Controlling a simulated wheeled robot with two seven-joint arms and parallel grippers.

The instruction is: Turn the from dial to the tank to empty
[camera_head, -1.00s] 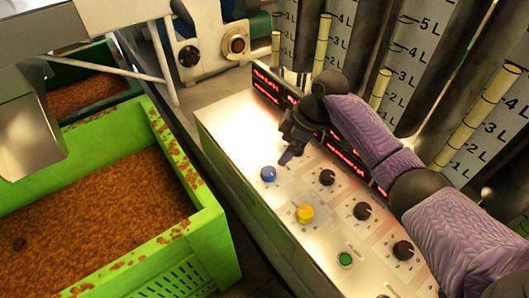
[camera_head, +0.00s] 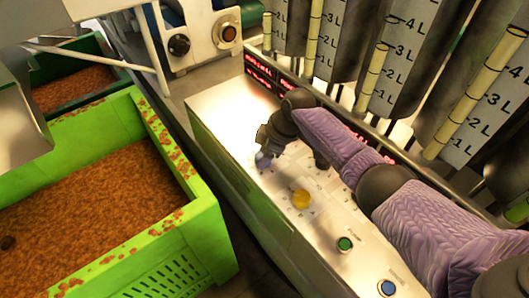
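The sloped metal control panel (camera_head: 225,125) fills the middle of the view. A blue dial (camera_head: 263,161) sits on its left part, and a yellow dial (camera_head: 301,198) sits nearer and to the right. The print beside them is too small to read, so I cannot tell which is the from dial. My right gripper (camera_head: 268,149) is over the blue dial and partly covers it. I cannot tell whether they touch or whether the fingers are open or shut. My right arm hides much of the panel's right side. My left gripper is out of view.
A green button (camera_head: 344,244) and a blue button (camera_head: 387,288) are lower on the panel. Red displays (camera_head: 262,72) line its back edge, with graduated tanks (camera_head: 395,65) behind. A bright green crate (camera_head: 205,222) of brown contents stands at left.

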